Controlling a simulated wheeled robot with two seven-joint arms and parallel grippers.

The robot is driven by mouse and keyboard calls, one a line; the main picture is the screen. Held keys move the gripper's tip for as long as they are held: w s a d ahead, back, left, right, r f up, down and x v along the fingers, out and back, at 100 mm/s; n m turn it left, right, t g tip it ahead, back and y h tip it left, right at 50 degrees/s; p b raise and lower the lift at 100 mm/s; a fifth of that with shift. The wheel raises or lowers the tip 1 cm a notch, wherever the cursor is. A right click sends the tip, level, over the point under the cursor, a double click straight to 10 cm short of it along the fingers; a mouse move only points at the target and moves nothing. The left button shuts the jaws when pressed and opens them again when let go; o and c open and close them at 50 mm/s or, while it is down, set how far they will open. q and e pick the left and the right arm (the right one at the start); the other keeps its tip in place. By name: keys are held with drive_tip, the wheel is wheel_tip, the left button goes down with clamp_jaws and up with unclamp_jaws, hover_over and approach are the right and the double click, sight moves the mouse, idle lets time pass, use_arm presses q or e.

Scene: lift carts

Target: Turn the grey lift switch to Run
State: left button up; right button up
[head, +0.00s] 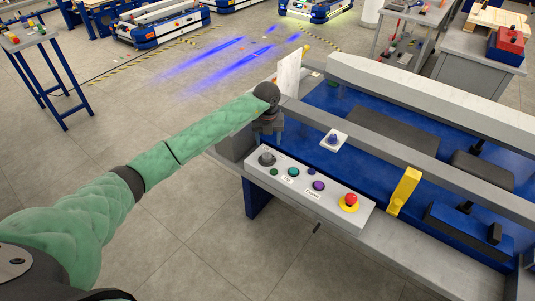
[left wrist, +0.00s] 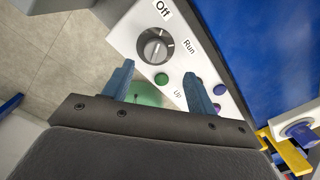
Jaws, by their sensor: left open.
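The grey lift switch (head: 267,159) is a round knob at the left end of a light grey control panel (head: 330,196) on the lift cart. It also shows in the left wrist view (left wrist: 154,48), with the label Off above it and Run to its right. Which label the knob points at is too small to tell for sure. My left gripper (head: 267,142) hangs just above and behind the knob in the head view. In the left wrist view its two blue-grey fingers (left wrist: 158,69) are apart and empty, with the knob beyond their tips. My right gripper is not in view.
Along the panel from the switch are green, teal, blue and purple buttons and a red emergency stop (head: 350,200) on a yellow base. A yellow upright part (head: 404,190) stands right of the panel. A white card (head: 289,75) stands behind my gripper. The floor left of the cart is clear.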

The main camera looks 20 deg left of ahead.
sight(267, 155)
use_arm(q)
drive_tip(key=shift+s+a+n, duration=0.2)
drive_tip(key=shift+s+n, duration=0.1)
drive_tip(key=shift+w+f, duration=0.1)
drive_tip(key=shift+f, duration=0.2)
wheel_tip(267, 155, down, 6)
drive_tip(key=p, duration=0.2)
drive_tip(key=shift+p, duration=0.3)
drive_tip(key=shift+f, duration=0.65)
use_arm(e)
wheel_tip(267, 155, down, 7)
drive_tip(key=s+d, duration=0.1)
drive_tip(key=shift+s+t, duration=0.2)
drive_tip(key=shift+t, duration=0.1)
use_arm(q)
drive_tip(key=shift+c, duration=0.3)
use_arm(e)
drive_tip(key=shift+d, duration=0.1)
use_arm(q)
drive_tip(key=c, duration=0.9)
